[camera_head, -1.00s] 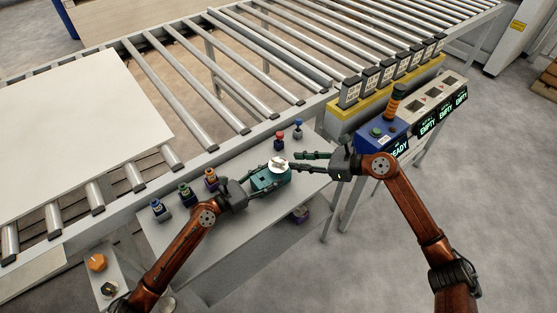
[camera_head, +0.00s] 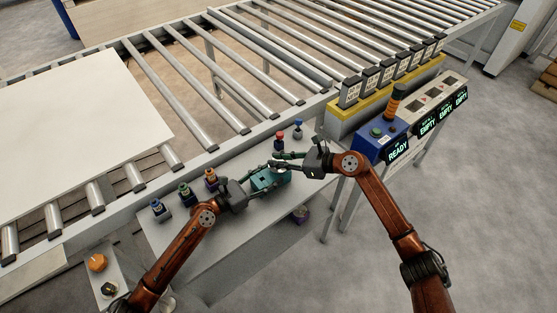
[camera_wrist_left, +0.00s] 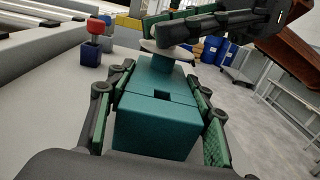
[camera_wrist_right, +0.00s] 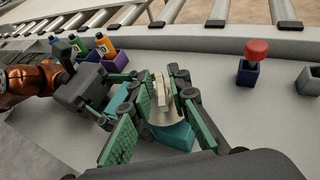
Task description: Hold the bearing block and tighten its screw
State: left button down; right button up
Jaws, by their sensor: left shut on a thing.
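The teal bearing block (camera_head: 262,184) is on the grey bench, between the fingers of my left gripper (camera_head: 267,177). In the left wrist view the green pads press on both sides of the block (camera_wrist_left: 158,125), so the gripper is shut on it. The screw, with a pale round flange and a wing-shaped head (camera_wrist_right: 162,93), stands on top of the block. My right gripper (camera_wrist_right: 160,78) is open, with a finger on each side of the screw head; I cannot tell if either touches it. In the head view the right fingers largely hide the screw.
A red-topped piece (camera_head: 279,140) and a blue-topped piece (camera_head: 298,128) stand behind the block. Several small bottles in holders (camera_head: 185,193) stand left. A blue box with a READY display (camera_head: 397,152) is to the right. The roller conveyor (camera_head: 180,80) runs behind the bench.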

grip_shut()
